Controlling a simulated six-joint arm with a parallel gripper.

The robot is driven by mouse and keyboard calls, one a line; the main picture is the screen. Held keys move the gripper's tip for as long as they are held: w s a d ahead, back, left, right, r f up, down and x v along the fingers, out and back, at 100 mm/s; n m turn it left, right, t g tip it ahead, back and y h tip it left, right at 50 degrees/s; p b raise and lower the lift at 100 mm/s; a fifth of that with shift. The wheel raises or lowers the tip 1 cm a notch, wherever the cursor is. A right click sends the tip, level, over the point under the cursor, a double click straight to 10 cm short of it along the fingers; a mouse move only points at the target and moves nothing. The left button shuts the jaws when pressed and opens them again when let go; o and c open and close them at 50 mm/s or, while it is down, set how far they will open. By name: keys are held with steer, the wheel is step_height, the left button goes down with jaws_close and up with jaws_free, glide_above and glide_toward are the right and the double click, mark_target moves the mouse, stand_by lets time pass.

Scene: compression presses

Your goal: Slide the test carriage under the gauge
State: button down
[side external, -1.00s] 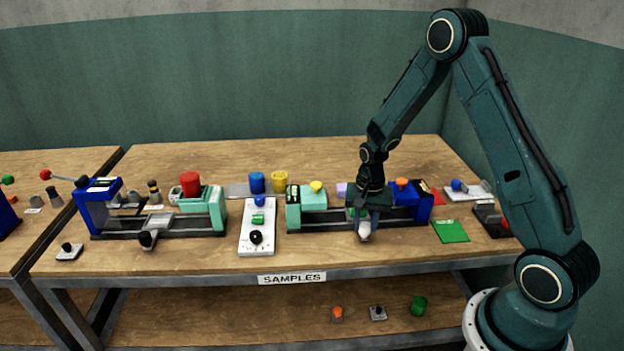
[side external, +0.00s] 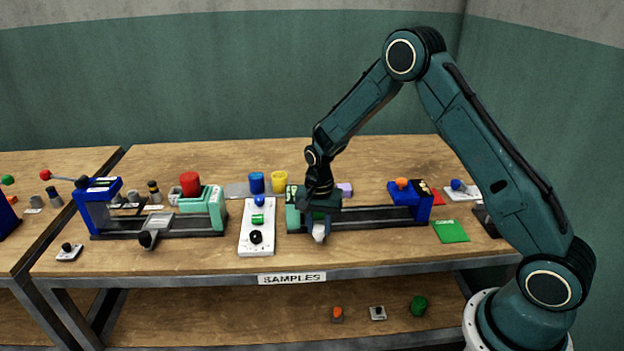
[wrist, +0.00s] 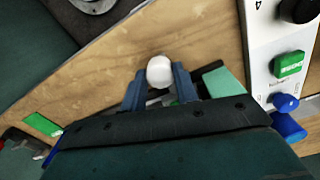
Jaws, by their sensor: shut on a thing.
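My gripper (side external: 320,218) is at the left end of the right-hand press, shut on the white handle knob (side external: 319,234) of its test carriage. In the wrist view the knob (wrist: 160,72) sits between my two blue fingers. The teal head (side external: 293,210) of this press, with a small display, is right beside my gripper and partly hidden by it. The carriage body is mostly hidden under my gripper; a bit of green shows there. The dark rail (side external: 370,218) is bare to the right, up to the blue head (side external: 408,203) with an orange cap (side external: 402,184).
A white control panel (side external: 257,241) with a black knob and green button stands close on the left. Further left is another press (side external: 170,230) with a red cylinder (side external: 190,184). Blue (side external: 257,183) and yellow (side external: 279,182) cups stand behind. A green plate (side external: 450,231) lies right.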

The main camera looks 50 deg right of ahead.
steer(key=shift+w+a, duration=0.25)
steer(key=c, duration=1.3)
jaws_free()
steer(key=shift+o, duration=1.2)
steer(key=shift+d, duration=0.1)
steer(key=shift+s+r, duration=0.1)
step_height(320, 180, up, 14)
